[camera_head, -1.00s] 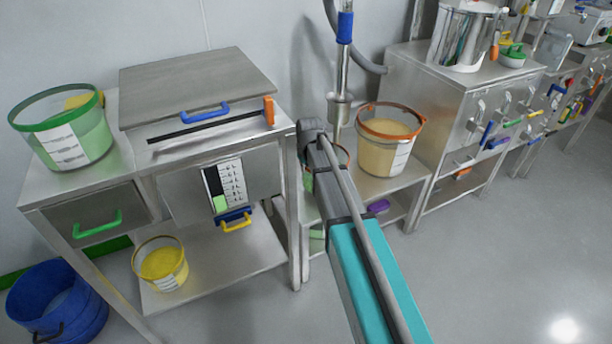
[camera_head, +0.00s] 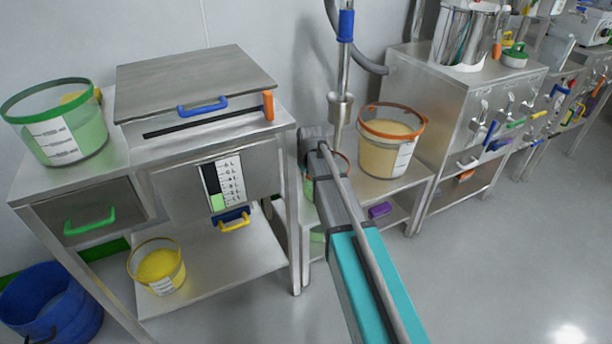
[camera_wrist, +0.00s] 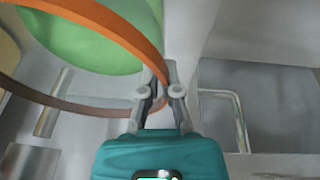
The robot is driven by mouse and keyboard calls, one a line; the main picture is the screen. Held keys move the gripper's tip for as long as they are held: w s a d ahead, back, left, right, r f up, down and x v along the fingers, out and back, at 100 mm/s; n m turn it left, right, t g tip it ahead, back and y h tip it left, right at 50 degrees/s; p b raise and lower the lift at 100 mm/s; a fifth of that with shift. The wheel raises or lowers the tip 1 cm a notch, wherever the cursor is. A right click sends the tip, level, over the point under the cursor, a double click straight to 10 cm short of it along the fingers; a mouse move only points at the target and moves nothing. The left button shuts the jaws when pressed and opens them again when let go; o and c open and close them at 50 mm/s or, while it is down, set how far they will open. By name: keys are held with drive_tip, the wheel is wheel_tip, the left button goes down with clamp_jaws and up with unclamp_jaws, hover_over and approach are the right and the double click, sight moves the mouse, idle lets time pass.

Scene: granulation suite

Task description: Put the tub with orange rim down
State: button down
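My gripper (camera_wrist: 161,82) is shut on the rim of a clear tub with an orange rim (camera_wrist: 120,26) and green contents, in the wrist view. A brownish hoop, perhaps its handle, curves below the rim. In the head view this held tub (camera_head: 308,188) is mostly hidden behind my arm, in front of the low steel stand; I cannot tell if its base touches anything. A second tub with an orange rim (camera_head: 384,155) and tan contents stands upright on the stand (camera_head: 372,192), right of my arm.
A metal pipe with a nozzle (camera_head: 341,110) hangs close behind my arm. A steel cabinet (camera_head: 460,110) stands right of the stand. On the left bench are a green-rimmed tub (camera_head: 65,140) and, below, a yellow tub (camera_head: 160,268). A blue bucket (camera_head: 50,305) is on the floor.

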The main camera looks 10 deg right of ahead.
drive_tip(key=c, duration=0.8)
unclamp_jaws()
drive_tip(key=shift+r, duration=0.15)
drive_tip(key=p+v, duration=1.2)
idle(0.6)
drive_tip(key=s+d+m+g, duration=0.1)
drive_tip(key=s+d+m, duration=0.1)
drive_tip(key=s, duration=0.9)
drive_tip(key=s+d+m+g, duration=0.2)
drive_tip(key=s, duration=1)
drive_tip(key=shift+f+m, duration=0.3)
drive_tip(key=shift+f, duration=0.05)
